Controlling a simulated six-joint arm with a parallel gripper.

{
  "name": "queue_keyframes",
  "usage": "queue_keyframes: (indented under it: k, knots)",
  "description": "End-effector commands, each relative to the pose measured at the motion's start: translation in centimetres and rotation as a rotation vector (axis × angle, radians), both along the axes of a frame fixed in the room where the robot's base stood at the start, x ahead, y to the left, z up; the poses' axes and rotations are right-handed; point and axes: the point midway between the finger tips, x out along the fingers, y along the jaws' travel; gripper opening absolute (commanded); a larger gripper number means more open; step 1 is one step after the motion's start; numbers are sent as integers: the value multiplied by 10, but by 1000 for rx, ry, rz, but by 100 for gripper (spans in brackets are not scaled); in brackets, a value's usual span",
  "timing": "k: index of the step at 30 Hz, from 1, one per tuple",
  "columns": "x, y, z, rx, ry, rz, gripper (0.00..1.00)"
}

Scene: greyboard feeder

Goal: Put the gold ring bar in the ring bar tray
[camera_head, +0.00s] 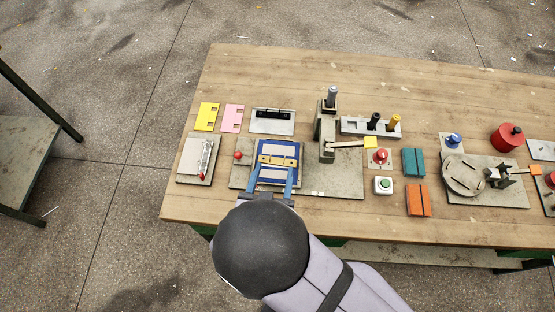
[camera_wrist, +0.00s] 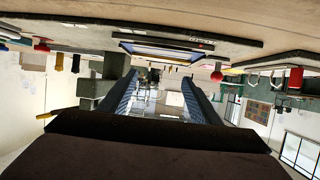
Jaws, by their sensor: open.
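The gold ring bar (camera_head: 278,161) appears to be the gold strip lying across the blue-edged board (camera_head: 297,148) at the left of the bench. My gripper (camera_head: 272,173) is open, with its two blue fingers reaching over the near part of that board. The fingertips lie close to the two ends of the bar; contact cannot be told. In the wrist view my gripper (camera_wrist: 162,85) has its fingers apart with nothing seen between them. A grey tray (camera_head: 272,128) with a long dark slot lies just behind the board and may be the ring bar tray.
A grey post (camera_head: 326,133) with an arm stands to the right of the board. A small red knob (camera_head: 238,155) is at its left. Yellow (camera_head: 206,116) and pink (camera_head: 232,118) plates lie behind left. A red-handled plate (camera_head: 195,158) lies left. Bare wood lies along the back edge.

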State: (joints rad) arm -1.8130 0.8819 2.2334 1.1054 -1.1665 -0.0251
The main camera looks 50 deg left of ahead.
Motion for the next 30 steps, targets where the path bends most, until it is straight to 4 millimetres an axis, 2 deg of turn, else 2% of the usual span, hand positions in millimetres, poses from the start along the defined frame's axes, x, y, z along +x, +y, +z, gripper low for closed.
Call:
queue_keyframes:
  k: [13,23,28,30]
  knots:
    - [33,27,-19,1,1,-3,57]
    - [36,31,-19,-1,0,0,57]
    - [36,31,-19,-1,1,0,16]
    - [36,31,-19,-1,1,0,13]
